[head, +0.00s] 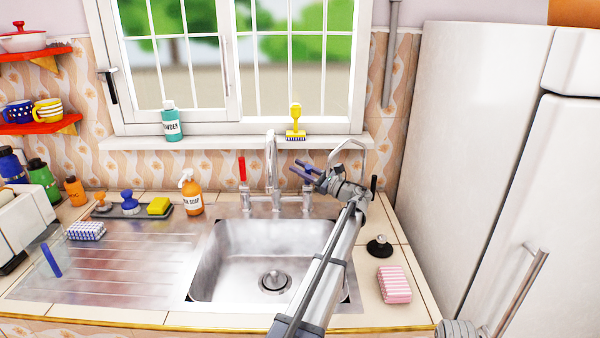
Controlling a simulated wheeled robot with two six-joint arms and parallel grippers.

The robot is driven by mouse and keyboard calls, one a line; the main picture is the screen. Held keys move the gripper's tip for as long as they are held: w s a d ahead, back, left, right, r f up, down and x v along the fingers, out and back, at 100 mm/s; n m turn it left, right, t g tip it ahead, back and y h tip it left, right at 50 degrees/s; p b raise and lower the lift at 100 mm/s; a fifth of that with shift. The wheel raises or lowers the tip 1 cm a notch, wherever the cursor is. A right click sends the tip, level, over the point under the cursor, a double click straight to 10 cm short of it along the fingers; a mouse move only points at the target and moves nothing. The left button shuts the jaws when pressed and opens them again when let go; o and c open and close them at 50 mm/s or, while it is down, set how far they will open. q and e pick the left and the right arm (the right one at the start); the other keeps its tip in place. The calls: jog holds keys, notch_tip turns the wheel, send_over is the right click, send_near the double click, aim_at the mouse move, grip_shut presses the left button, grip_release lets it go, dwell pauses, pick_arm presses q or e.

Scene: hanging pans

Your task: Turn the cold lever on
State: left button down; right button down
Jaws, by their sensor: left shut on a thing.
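The tap (271,165) stands behind the steel sink, with a tall curved spout. Its red lever (242,169) stands upright on the left side. My left gripper (311,172) is at the right side of the tap, at the height of the red lever, reaching over the sink from the front. It is shut on the blue cold lever, which the fingers largely cover, so the lever's exact angle is hard to tell. My right gripper is not in view.
The sink (230,240) is empty. An orange soap bottle (191,195) stands left of the tap. A black stopper (379,246) and a pink sponge (394,284) lie right of the sink. The window sill (220,143) runs behind; a white fridge (480,150) bounds the right.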

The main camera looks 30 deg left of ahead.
pick_arm(q)
jog(key=shift+s+d+f+n+y+b, duration=0.2)
jog(key=shift+s+d+n+y+b, duration=0.15)
jog(key=shift+n+b, duration=0.3)
jog(key=shift+s, duration=0.1)
jog(key=c, duration=0.7)
grip_release()
jog(key=shift+g, duration=0.4)
jog(key=shift+b+v, duration=1)
jog(key=shift+v, duration=2.85)
